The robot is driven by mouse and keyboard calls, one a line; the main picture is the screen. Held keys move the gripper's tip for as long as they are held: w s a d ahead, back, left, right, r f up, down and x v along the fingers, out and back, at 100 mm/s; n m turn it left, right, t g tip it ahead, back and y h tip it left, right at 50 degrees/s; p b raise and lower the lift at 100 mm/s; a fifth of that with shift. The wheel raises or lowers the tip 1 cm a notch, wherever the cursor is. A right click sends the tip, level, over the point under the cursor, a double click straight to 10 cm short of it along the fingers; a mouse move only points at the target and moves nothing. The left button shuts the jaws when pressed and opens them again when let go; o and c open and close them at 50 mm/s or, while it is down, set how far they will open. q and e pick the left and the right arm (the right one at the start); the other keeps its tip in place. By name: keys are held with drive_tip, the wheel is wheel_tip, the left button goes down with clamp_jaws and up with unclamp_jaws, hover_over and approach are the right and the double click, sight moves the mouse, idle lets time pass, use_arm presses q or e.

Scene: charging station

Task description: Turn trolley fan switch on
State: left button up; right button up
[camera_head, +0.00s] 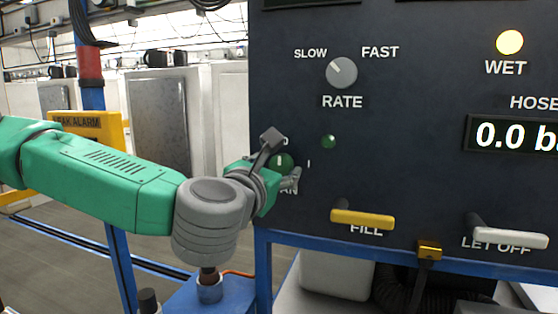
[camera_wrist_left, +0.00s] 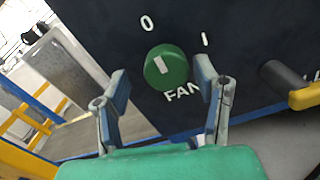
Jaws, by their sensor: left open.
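The fan switch is a round green knob with a white mark (camera_wrist_left: 166,67) on the dark panel, between the labels 0 and I and above the word FAN. In the left wrist view the white mark is tilted slightly, its upper end toward the 0. My left gripper (camera_wrist_left: 162,92) is open, with one finger on each side of the knob. I cannot tell whether the fingers touch it. In the head view the knob (camera_head: 284,161) is partly hidden by my left gripper (camera_head: 283,160). My right gripper is not in view.
The panel (camera_head: 420,110) also bears a grey RATE knob (camera_head: 341,72), a small green lamp (camera_head: 328,141), a yellow FILL lever (camera_head: 362,218), a white LET OFF lever (camera_head: 510,237) and a lit WET lamp (camera_head: 509,42). A blue frame (camera_head: 330,242) runs below it.

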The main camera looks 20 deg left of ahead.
use_arm(q)
drive_tip(key=shift+w, duration=0.75)
drive_tip(key=shift+w+d+r, duration=0.1)
drive_tip(key=shift+w+d, duration=0.05)
drive_tip(key=shift+d, duration=0.6)
drive_tip(key=shift+c, duration=0.5)
drive_tip(key=c, duration=0.6)
drive_tip(key=shift+a, duration=0.2)
drive_tip(key=c, duration=0.5)
drive_tip(key=shift+a, duration=0.25)
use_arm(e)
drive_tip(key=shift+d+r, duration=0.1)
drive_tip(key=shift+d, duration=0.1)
